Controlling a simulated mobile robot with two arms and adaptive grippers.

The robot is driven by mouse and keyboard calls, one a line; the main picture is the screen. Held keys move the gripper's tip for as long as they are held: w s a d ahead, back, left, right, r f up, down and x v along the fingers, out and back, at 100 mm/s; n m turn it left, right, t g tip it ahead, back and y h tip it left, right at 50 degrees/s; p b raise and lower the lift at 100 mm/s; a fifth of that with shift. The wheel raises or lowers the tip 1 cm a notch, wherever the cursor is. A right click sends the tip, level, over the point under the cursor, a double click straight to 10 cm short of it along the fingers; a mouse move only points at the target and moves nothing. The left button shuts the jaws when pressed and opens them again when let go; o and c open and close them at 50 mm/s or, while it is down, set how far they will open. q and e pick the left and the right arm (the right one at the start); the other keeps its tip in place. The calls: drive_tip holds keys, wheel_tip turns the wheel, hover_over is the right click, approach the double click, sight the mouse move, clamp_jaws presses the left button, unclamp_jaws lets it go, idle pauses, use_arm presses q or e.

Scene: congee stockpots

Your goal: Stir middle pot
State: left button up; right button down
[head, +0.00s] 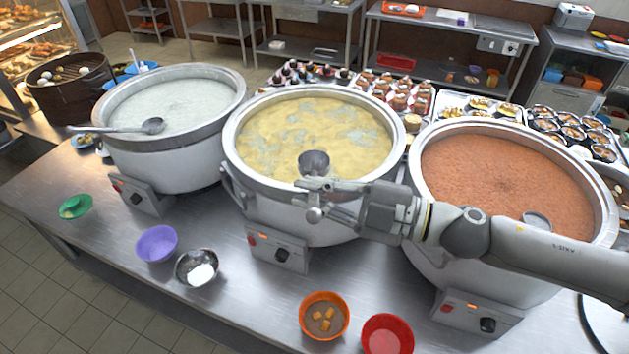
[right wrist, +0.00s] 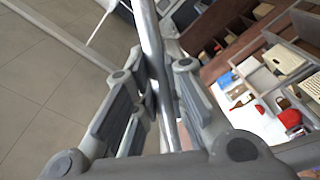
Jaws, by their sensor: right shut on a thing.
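The middle pot (head: 233,150) is a large steel stockpot of yellow congee (head: 350,150) with pale patches. My right gripper (head: 325,198) is at the pot's front rim, its arm coming in from the right. It is shut on the handle of a ladle (head: 314,163). The ladle's round bowl shows over the front part of the congee; I cannot tell how deep it sits. In the right wrist view the metal ladle handle (right wrist: 150,50) runs between the two fingers (right wrist: 158,105). My left gripper is not in view.
A pot of white congee (head: 180,100) with a ladle (head: 153,126) across its rim stands left. A pot of reddish congee (head: 500,175) stands right, under my arm. Purple (head: 156,244), steel (head: 196,267), orange (head: 324,315) and red (head: 387,334) bowls line the counter front. Trays of food (head: 398,95) stand behind.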

drive_tip(key=shift+s+r, duration=0.2)
drive_tip(key=shift+s, duration=0.15)
drive_tip(key=shift+r, duration=0.1)
drive_tip(key=w+a+r+m+t+h, duration=0.1)
drive_tip(key=w+a+r+m+t, duration=0.15)
drive_tip(key=w, duration=0.75)
drive_tip(key=w+a+r+m+t+h, duration=0.15)
drive_tip(key=w+a, duration=0.25)
drive_tip(key=w, duration=0.6)
drive_tip(key=w+a+r+m+t+h, duration=0.1)
drive_tip(key=w+a+m+h, duration=0.2)
drive_tip(key=w, duration=0.7)
wheel_tip(320, 180, down, 16)
drive_tip(key=y+b, duration=0.1)
drive_tip(key=b, duration=0.9)
drive_tip(key=shift+a+f, duration=0.15)
drive_tip(key=shift+a, duration=0.15)
drive_tip(key=shift+y, duration=0.25)
